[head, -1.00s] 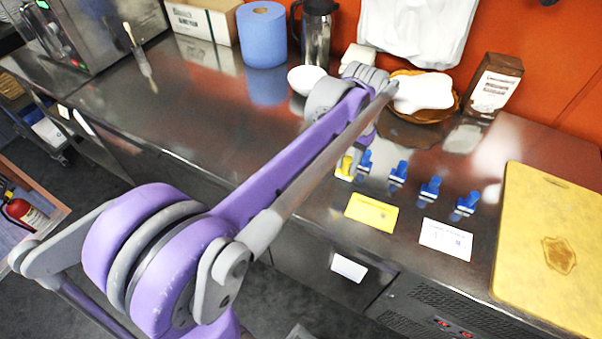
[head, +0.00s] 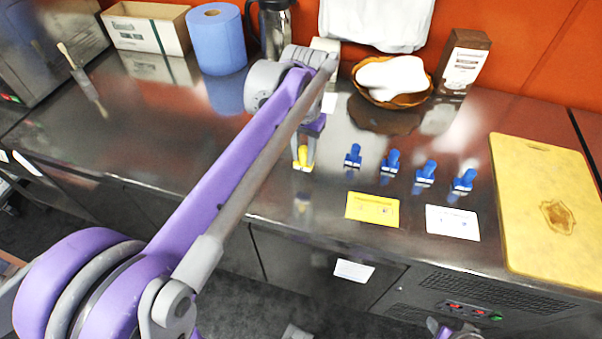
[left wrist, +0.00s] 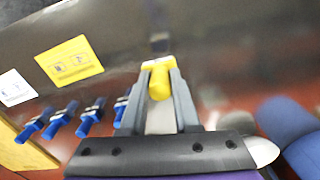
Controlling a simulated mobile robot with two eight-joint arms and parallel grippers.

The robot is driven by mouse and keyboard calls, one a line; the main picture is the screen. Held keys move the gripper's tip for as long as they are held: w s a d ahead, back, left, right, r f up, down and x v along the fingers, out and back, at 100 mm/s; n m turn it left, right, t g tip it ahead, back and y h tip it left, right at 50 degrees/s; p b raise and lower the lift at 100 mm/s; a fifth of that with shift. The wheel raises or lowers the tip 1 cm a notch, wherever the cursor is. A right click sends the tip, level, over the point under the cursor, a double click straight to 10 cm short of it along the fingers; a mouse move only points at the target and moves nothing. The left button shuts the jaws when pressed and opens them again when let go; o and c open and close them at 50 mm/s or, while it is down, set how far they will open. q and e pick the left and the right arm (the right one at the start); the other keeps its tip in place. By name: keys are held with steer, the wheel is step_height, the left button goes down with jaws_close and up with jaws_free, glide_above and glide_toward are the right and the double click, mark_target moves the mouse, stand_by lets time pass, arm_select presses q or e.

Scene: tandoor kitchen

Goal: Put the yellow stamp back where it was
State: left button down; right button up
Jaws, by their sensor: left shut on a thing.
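My left gripper (head: 303,160) is shut on the yellow stamp (head: 302,154). It holds the stamp roughly upright over the counter, left of the row of blue stamps, with a gap between stamp and reflection. In the left wrist view the yellow stamp (left wrist: 159,80) sits between the two fingers. Several blue stamps (head: 390,162) stand in a row on the counter. A yellow card (head: 372,208) and a white card (head: 452,222) lie in front of them. My right gripper cannot be made out; only a bit of my other arm shows at the bottom edge.
A yellow board (head: 545,210) lies at the right. A basket (head: 405,98) with a white cloth, a brown package (head: 463,62), a blue roll (head: 216,40) and a cardboard box (head: 147,28) stand along the back.

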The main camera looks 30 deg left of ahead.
mark_target(304, 149)
arm_select(q)
steer(key=shift+f, duration=3.15)
steer(key=shift+f+b, duration=0.1)
steer(key=shift+b, duration=0.2)
steer(key=c, duration=0.6)
jaws_free()
steer(key=shift+c, duration=0.2)
step_height(304, 149, up, 12)
steer(key=shift+r+p, duration=0.15)
steer(key=shift+p, duration=0.55)
steer(key=shift+s, duration=0.1)
